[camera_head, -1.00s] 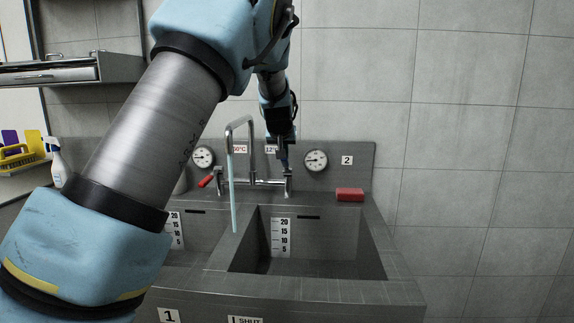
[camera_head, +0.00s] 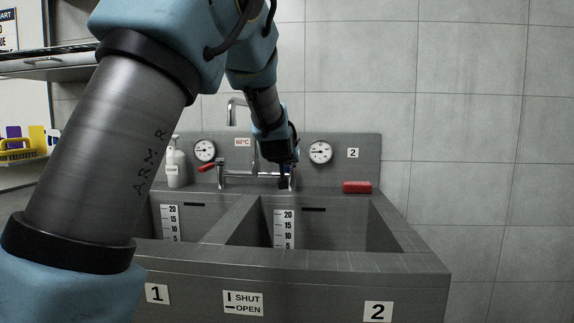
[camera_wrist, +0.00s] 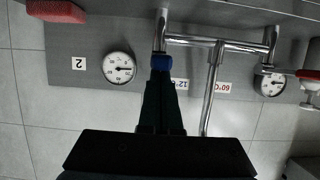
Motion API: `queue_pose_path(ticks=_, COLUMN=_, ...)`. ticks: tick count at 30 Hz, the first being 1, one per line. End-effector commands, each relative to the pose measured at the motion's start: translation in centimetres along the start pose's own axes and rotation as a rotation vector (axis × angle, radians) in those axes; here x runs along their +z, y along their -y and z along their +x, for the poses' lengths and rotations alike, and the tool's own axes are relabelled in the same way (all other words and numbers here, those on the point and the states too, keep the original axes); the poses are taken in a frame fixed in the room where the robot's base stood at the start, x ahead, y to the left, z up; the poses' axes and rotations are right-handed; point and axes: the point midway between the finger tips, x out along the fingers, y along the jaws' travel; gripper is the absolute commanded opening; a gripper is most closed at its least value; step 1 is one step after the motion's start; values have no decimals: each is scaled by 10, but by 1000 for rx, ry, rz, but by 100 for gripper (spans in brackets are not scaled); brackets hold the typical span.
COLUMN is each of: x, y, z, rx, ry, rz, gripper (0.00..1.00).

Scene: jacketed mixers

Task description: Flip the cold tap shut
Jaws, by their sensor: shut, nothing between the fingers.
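The chrome mixer (camera_head: 240,177) is on the back of the sink unit, with a tall spout (camera_head: 231,112) and a red-ended hot lever (camera_head: 207,167) at left. No water stream shows below the spout. My gripper (camera_head: 284,183) is at the mixer's right end and hides most of the cold tap. In the wrist view, which is upside down, the blue end of the cold lever (camera_wrist: 161,62) is right at the tips of my shut, empty gripper (camera_wrist: 159,77). I cannot tell whether they touch. The lever appears in line with the valve body.
Two basins are below; the right basin (camera_head: 330,228) is under my gripper. A label (camera_head: 243,304) shows an upright bar for shut and a flat bar for open. A red block (camera_head: 357,187), two gauges (camera_head: 320,152) and a soap bottle (camera_head: 176,165) are nearby.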

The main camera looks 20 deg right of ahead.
Motion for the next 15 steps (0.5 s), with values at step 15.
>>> queue_pose_path(ticks=15, x=8, y=0, z=1, rx=0, ry=5, rz=0, gripper=0)
